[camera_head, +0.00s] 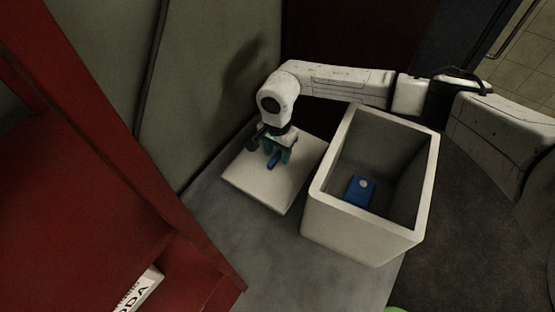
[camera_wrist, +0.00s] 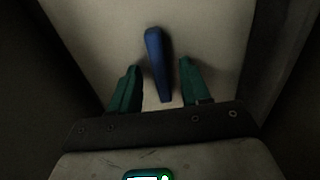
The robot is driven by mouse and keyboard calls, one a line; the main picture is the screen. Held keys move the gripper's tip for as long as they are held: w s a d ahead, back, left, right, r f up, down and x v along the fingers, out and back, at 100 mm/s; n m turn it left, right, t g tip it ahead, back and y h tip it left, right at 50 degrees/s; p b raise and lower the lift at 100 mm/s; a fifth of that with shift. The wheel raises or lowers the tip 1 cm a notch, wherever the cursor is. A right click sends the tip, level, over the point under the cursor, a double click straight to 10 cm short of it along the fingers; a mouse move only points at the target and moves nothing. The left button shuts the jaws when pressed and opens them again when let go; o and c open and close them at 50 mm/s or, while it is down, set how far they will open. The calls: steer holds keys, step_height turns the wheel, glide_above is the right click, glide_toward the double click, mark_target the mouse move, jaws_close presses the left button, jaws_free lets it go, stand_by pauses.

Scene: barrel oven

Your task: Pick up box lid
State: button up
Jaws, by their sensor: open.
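The box lid (camera_head: 262,189) is a flat pale square lying on the grey surface, left of the open box. It has a blue bar handle (camera_head: 274,160) on top. In the wrist view the pale lid (camera_wrist: 90,30) fills the upper middle and its blue handle (camera_wrist: 158,62) stands between and a little beyond the fingers. My gripper (camera_wrist: 160,85) has green fingers, spread apart on either side of the handle with gaps visible. In the head view my gripper (camera_head: 278,150) points down over the lid. Whether the fingers touch the lid cannot be told.
The pale open box (camera_head: 320,212) stands close right of the lid, with a blue object (camera_head: 360,191) inside. A red structure (camera_head: 80,200) is at the left. A wall (camera_head: 215,80) rises behind the lid. Some grey surface (camera_head: 270,260) in front is clear.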

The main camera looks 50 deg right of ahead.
steer(key=shift+c, duration=0.4)
jaws_close()
steer(key=shift+r, duration=0.1)
